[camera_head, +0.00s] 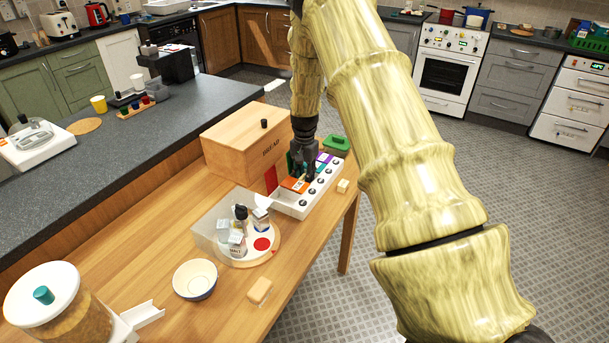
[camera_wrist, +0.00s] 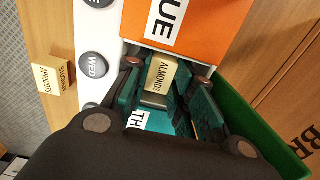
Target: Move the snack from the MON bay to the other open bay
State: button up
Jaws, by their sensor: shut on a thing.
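The snack is a small tan block labelled ALMONDS (camera_wrist: 161,74). My gripper (camera_wrist: 165,82) is shut on it, with a fingertip on either side. In the wrist view it is at the gap between the orange TUE lid (camera_wrist: 185,22) and the teal THU lid (camera_wrist: 137,123), level with the WED button (camera_wrist: 93,66). A green lid (camera_wrist: 250,115) stands open beside this bay. Whether the block touches the bay floor I cannot tell. In the head view my gripper (camera_head: 303,170) is over the white organiser (camera_head: 290,209) and hides the block. A red lid (camera_head: 270,179) stands raised at its near end.
A block labelled APRICOTS (camera_wrist: 52,78) lies beside the organiser. The wooden bread box (camera_head: 240,140) stands close behind it. A round tray (camera_head: 268,253) with bottles and a clear panel, a bowl (camera_head: 195,279) and another pale block (camera_head: 259,290) are nearer.

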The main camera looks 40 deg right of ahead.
jog(key=o, duration=1)
jog(key=shift+c, duration=0.2)
notch_tip(320, 180, up, 12)
jog(key=shift+s+d+f, duration=0.1)
